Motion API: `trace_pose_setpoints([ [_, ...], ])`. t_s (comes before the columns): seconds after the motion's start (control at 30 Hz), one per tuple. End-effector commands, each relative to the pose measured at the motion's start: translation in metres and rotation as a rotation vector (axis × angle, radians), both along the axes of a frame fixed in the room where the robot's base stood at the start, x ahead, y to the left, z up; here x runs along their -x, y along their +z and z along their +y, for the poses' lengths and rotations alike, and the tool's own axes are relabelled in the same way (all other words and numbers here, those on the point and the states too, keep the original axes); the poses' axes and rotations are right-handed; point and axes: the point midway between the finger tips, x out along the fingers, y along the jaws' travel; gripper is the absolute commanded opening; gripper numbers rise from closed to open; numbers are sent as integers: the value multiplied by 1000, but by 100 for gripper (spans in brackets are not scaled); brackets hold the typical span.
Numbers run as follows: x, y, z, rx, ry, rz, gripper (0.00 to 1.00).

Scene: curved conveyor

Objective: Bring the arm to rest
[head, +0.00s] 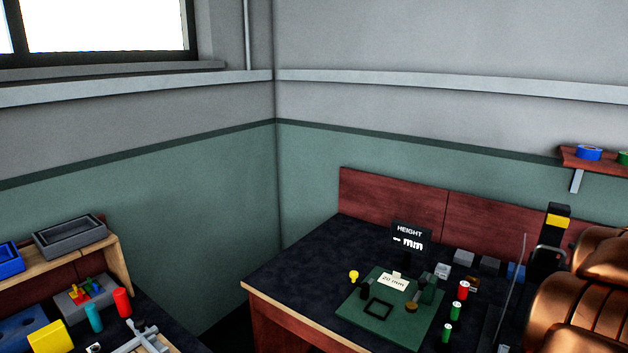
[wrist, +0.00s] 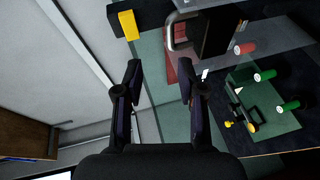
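My gripper (wrist: 160,72) shows in the wrist view with its two dark fingers spread apart and nothing between them. It is up in the air, and the workbench and the wall lie beyond it, turned sideways in that view. The head view does not show the gripper. Copper-coloured rounded parts at the right edge of the head view look like my own arm.
A dark workbench (head: 300,262) carries a green mat (head: 350,308), a height display (head: 409,236), and red and green cylinders (head: 463,290). A second bench at lower left holds a grey tray (head: 70,238) and a yellow block (head: 48,336). A shelf (head: 600,165) juts from the right wall.

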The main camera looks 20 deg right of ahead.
Motion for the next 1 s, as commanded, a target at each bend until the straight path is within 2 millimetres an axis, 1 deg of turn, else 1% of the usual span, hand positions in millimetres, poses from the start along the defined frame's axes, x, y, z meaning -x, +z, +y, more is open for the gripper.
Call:
trace_pose_setpoints([
  [0.03, -9, 4, 6, -16, -23, 4, 39],
  [0.2, -24, 7, 23, -107, -136, 16, 39],
  [0.37, -32, 4, 47, -212, -240, 24, 39],
  [0.47, -34, -1, 67, -287, -301, 32, 39],
  [0.67, -32, -19, 118, -451, -414, 64, 39],
  [0.77, -28, -29, 149, -537, -461, 86, 39],
  [0.97, -12, -55, 219, -714, -555, 165, 39],
  [1.0, -6, -60, 234, -748, -573, 187, 39],
])
